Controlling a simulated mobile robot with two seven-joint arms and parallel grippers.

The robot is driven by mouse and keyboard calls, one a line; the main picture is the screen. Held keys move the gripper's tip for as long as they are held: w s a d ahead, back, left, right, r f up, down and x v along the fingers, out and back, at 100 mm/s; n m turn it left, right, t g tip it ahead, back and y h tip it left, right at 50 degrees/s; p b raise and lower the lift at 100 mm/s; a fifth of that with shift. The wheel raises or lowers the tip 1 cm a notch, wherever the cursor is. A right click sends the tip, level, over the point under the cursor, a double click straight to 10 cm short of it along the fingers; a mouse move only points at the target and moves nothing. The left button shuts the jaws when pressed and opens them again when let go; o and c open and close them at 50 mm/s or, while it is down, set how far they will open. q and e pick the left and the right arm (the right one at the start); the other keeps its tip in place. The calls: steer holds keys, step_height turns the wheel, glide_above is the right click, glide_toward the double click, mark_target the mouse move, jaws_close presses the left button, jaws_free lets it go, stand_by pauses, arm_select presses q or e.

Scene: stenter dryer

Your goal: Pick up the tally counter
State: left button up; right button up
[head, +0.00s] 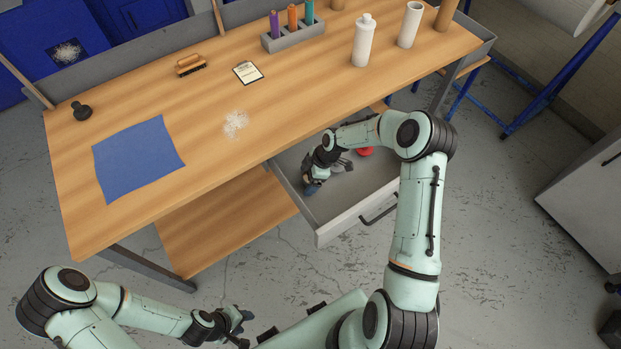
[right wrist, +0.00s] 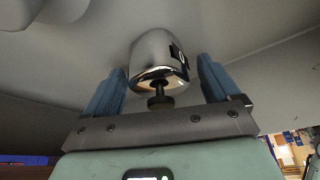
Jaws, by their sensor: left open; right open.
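The tally counter (right wrist: 160,58) is a shiny chrome body with a dark knob, seen in the right wrist view. My right gripper (right wrist: 162,72) is open, with one blue finger on each side of the counter; I cannot tell whether either finger touches it. In the head view my right gripper (head: 311,186) is down inside the open grey drawer (head: 335,207), and the arm partly hides what lies there. My left gripper (head: 243,328) is open and empty at the lower left, away from the table.
A red object (head: 365,151) lies in the drawer near my right wrist. The drawer walls surround the gripper. Above is the wooden table (head: 205,110) with a blue cloth (head: 137,158), a clipboard (head: 248,72), a brush (head: 190,65) and a white bottle (head: 362,42).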

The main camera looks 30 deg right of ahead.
steer(key=shift+c, duration=0.3)
steer(key=c, duration=1.1)
steer(key=shift+r, duration=0.1)
